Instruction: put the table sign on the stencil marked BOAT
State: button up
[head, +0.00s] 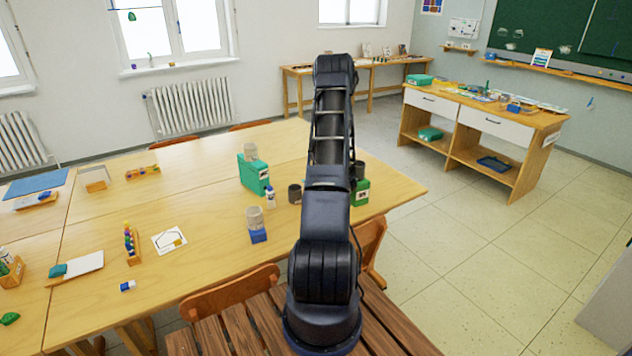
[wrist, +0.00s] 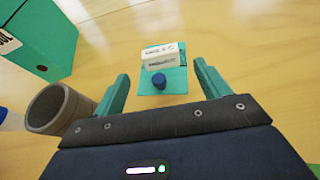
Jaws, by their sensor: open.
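In the wrist view, a small white sign-like piece (wrist: 160,53) with printed lines, too small to read, stands on a flat teal square (wrist: 177,82). A round dark blue knob (wrist: 159,80) is in front of it. My gripper (wrist: 162,72) is open and empty, with one teal finger on each side of this piece, apart from it. In the head view my arm covers this spot. A white sheet with a black outline (head: 161,243) lies on the table at left, a small yellow-brown piece on it; I cannot read any BOAT mark.
A green box (wrist: 38,35) and a grey cup (wrist: 58,108) stand left of my gripper in the wrist view.

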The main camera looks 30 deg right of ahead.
jog(key=v, duration=0.5)
jog(key=shift+s+r, duration=0.1)
jog(key=shift+s, duration=0.2)
jog(key=w+a+r+n+g+y, duration=0.2)
jog(key=a+r+n+y, duration=0.6)
jog(key=a+r, duration=0.95)
jog(key=s+a+r+n+g+y, duration=0.1)
jog(key=s+a+r+n+g, duration=0.1)
jog(key=s+a+r+n, duration=0.45)
jog(key=s+a+r+n+g, duration=0.25)
jog(key=a+r+n, duration=0.2)
jog(key=a, duration=0.55)
jog(key=s+a+r+n+g+h, duration=0.1)
jog(key=s+a+r+n+g, duration=0.1)
jog(key=s+a+r+n, duration=0.4)
jog(key=s+a+r+n+g+h, duration=0.2)
jog(key=s+n, duration=0.1)
jog(key=s, duration=0.5)
jog(key=s+d+r+n+h, duration=0.1)
jog(key=s+r+n+h, duration=0.1)
jog(key=s, duration=0.4)
jog(key=s+d+r+n+t+h, duration=0.1)
jog(key=s+n+h, duration=0.3)
jog(key=s+n, duration=0.2)
jog(key=shift+s+r, duration=0.35)
jog(key=shift+s, duration=0.5)
